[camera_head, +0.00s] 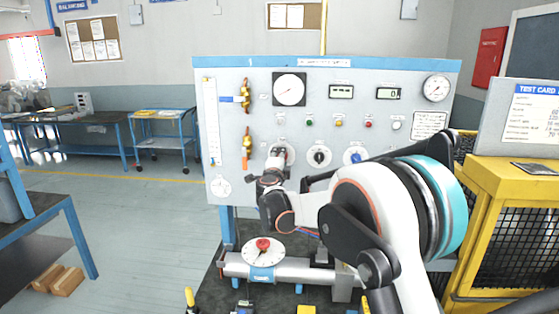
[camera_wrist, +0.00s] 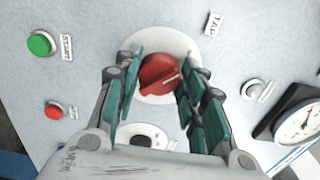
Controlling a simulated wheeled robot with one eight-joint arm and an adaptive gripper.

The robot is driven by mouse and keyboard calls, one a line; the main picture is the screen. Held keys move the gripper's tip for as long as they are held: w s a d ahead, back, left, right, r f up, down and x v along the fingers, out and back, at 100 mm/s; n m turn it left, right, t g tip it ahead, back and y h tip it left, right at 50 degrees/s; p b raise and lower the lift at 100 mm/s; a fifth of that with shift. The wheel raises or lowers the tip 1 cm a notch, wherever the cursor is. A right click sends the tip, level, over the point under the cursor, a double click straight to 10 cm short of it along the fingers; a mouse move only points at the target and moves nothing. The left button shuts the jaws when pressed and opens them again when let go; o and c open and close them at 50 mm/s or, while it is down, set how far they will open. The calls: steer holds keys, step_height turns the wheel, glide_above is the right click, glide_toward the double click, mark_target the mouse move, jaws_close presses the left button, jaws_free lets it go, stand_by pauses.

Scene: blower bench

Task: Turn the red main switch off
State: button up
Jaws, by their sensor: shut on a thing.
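The red main switch (camera_wrist: 158,76) is a red rotary knob with a pale pointer line, on a round white plate (camera_wrist: 178,42). In the wrist view the pointer line slants up and to the right. In the head view my gripper (camera_head: 274,160) is at the left of the panel's row of knobs. It hides the red switch there, and only part of its white plate (camera_head: 290,154) shows.
A green button (camera_wrist: 41,43) and red button (camera_wrist: 54,110) show beside the switch. Below stands a pipe with another red knob (camera_head: 263,244).

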steer(key=shift+a, duration=0.1)
stand_by(0.3)
steer(key=o, duration=1.1)
steer(key=shift+c, duration=0.2)
steer(key=s, duration=1.2)
steer(key=shift+a, duration=0.2)
